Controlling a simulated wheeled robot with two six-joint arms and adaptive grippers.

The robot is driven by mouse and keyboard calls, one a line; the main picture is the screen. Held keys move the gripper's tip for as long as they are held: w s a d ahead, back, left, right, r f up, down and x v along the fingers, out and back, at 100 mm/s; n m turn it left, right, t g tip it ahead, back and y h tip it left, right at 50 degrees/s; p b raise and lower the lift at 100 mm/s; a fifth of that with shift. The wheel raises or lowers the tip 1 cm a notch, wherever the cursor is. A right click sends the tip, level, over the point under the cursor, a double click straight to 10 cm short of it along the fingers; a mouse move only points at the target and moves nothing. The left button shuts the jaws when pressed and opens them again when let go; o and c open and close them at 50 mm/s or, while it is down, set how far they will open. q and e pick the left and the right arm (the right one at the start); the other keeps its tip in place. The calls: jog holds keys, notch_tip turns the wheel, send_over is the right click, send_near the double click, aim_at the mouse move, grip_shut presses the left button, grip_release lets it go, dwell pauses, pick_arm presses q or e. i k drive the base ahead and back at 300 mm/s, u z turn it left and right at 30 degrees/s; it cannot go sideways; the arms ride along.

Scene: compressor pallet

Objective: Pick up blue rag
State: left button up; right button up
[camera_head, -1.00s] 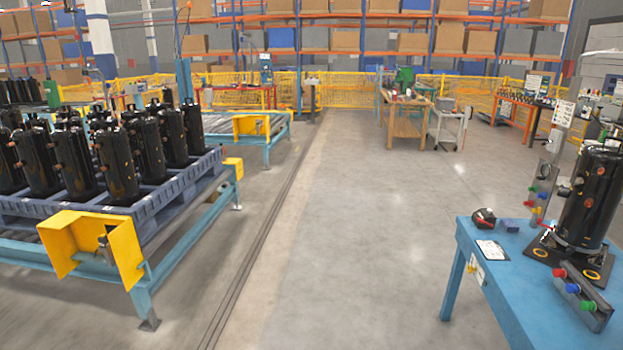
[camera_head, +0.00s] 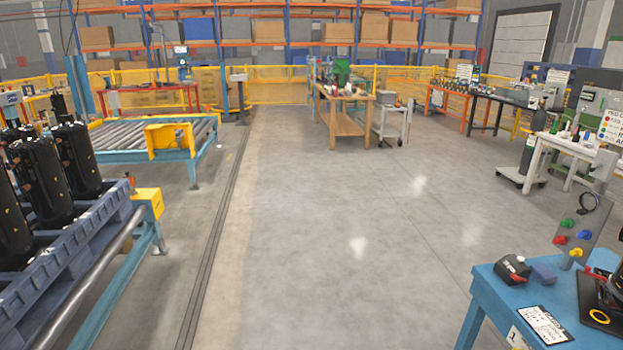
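A small, crumpled dark-blue item (camera_head: 543,273), which looks like the blue rag, lies on the blue table (camera_head: 489,290) at the lower right. It is just right of a black and red handheld device (camera_head: 513,269) and behind a white printed sheet (camera_head: 544,325). It is small in the view, so its folds are hard to make out. Neither of my grippers is in view.
A blue pallet (camera_head: 75,247) with black compressors stands on a roller frame at the left. A button panel (camera_head: 575,240) rises behind the rag. The grey floor between is clear. A wooden table (camera_head: 345,122) and grey cart (camera_head: 388,125) stand ahead.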

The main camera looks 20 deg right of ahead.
aim_at(540, 273)
jog(key=z, duration=0.25)
jog(key=i, duration=1.15)
jog(key=z, duration=1)
jog(key=i, duration=0.75)
jog(key=z, duration=0.85)
